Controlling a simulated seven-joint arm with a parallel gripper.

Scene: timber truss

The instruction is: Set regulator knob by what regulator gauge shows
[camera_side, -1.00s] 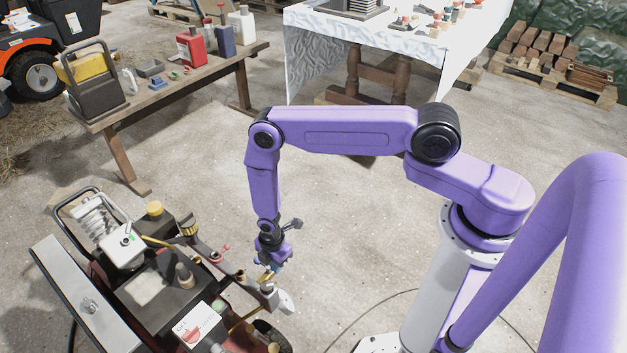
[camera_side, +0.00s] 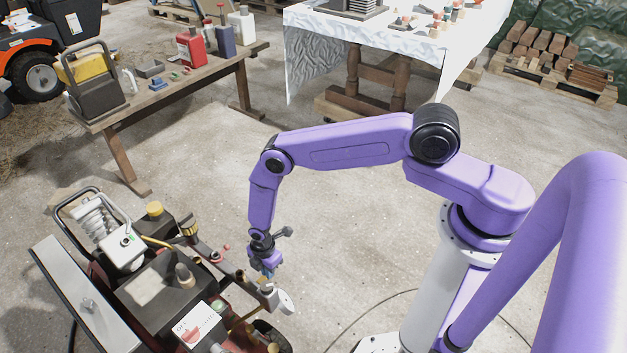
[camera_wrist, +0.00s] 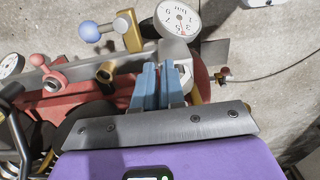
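The white round gauge (camera_wrist: 179,18) shows at the top of the wrist view, its dial rotated. A short red mark or needle is near its middle, but its reading is too small to tell. In the side view the gauge (camera_side: 286,301) is edge-on at the machine's right end. My gripper (camera_wrist: 158,66) has its two blue fingers close together, seemingly shut with nothing visible between them. It is over the metal bar, just below the gauge in the wrist view. In the side view my gripper (camera_side: 269,277) is beside the gauge. I cannot pick out the regulator knob with certainty; the fingers may hide it.
A brass valve (camera_wrist: 128,30) with a blue ball lever (camera_wrist: 90,32) is left of the gauge. A red knob (camera_wrist: 39,60) and another dial (camera_wrist: 10,65) are farther left. Open floor lies right of the machine.

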